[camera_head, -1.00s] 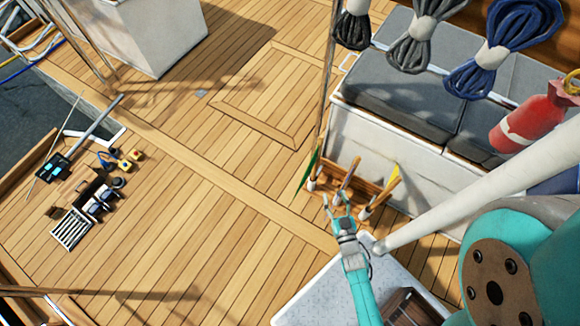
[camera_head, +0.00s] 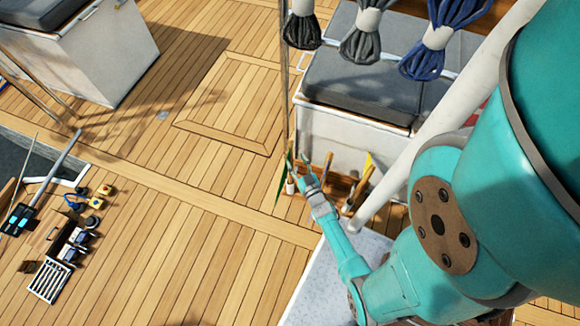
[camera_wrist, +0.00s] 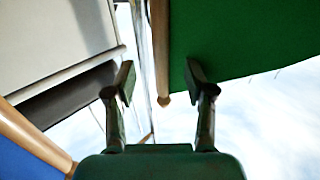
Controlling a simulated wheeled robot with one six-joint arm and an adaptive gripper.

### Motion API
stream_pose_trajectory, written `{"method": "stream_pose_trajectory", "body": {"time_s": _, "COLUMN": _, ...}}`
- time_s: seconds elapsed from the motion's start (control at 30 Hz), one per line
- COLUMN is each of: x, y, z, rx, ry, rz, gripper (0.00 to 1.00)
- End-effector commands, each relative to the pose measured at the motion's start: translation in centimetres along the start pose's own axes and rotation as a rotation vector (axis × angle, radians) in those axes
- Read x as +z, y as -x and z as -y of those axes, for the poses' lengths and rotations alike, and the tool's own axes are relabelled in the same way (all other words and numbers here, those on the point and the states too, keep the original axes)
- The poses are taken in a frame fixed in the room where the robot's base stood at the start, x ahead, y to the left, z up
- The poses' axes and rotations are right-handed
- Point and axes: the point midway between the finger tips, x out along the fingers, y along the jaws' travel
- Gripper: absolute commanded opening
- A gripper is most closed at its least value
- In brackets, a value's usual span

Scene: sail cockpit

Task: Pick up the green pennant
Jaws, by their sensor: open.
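The green pennant (camera_head: 280,180) stands at the left end of a small wooden rack, near a white bench. In the wrist view its green cloth (camera_wrist: 240,35) fills the upper right, and its wooden stick (camera_wrist: 160,50) ends in a rounded tip. My gripper (camera_head: 305,160) is just right of the pennant in the head view. In the wrist view my gripper (camera_wrist: 161,80) is open, and the stick's end appears between the two fingers. I cannot tell its depth or whether anything touches.
A yellow pennant (camera_head: 369,163) stands at the rack's right. A blue cloth (camera_wrist: 20,150) with a wooden stick shows at lower left in the wrist view. Rope coils (camera_head: 362,35) hang above the bench (camera_head: 335,133). A white pole (camera_head: 430,115) slants nearby.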

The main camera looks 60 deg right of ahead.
Motion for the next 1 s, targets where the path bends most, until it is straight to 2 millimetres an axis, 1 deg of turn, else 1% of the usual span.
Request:
{"method": "stream_pose_trajectory", "body": {"time_s": 0.17, "x": -0.2, "y": -1.6, "z": 0.3, "rx": -0.002, "ry": -0.001, "rz": -0.002, "gripper": 0.54}}
{"method": "stream_pose_trajectory", "body": {"time_s": 0.3, "x": -0.4, "y": -3.6, "z": 0.5, "rx": -0.002, "ry": -0.001, "rz": -0.002, "gripper": 0.54}}
{"method": "stream_pose_trajectory", "body": {"time_s": 0.4, "x": -0.4, "y": -4.7, "z": 0.4, "rx": -0.001, "ry": -0.001, "rz": -0.001, "gripper": 0.54}}
{"method": "stream_pose_trajectory", "body": {"time_s": 0.5, "x": -0.3, "y": -5.1, "z": 0.4, "rx": -0.001, "ry": -0.002, "rz": 0.0, "gripper": 0.54}}
{"method": "stream_pose_trajectory", "body": {"time_s": 0.67, "x": -0.3, "y": -5.0, "z": 0.4, "rx": 0.0, "ry": -0.001, "rz": 0.001, "gripper": 0.54}}
{"method": "stream_pose_trajectory", "body": {"time_s": 0.7, "x": -0.3, "y": -5.0, "z": 0.4, "rx": 0.0, "ry": -0.001, "rz": 0.0, "gripper": 0.44}}
{"method": "stream_pose_trajectory", "body": {"time_s": 0.77, "x": -0.3, "y": -5.0, "z": 0.4, "rx": 0.0, "ry": -0.001, "rz": 0.0, "gripper": 0.29}}
{"method": "stream_pose_trajectory", "body": {"time_s": 0.8, "x": -0.3, "y": -5.0, "z": 0.4, "rx": 0.0, "ry": -0.001, "rz": 0.0, "gripper": 0.19}}
{"method": "stream_pose_trajectory", "body": {"time_s": 0.87, "x": -0.3, "y": -5.0, "z": 0.4, "rx": -0.001, "ry": -0.001, "rz": 0.0, "gripper": 0.04}}
{"method": "stream_pose_trajectory", "body": {"time_s": 0.9, "x": -0.3, "y": -5.0, "z": 0.4, "rx": -0.001, "ry": -0.001, "rz": 0.0, "gripper": 0.0}}
{"method": "stream_pose_trajectory", "body": {"time_s": 1.0, "x": -0.3, "y": -5.0, "z": 0.4, "rx": -0.001, "ry": -0.001, "rz": 0.0, "gripper": 0.0}}
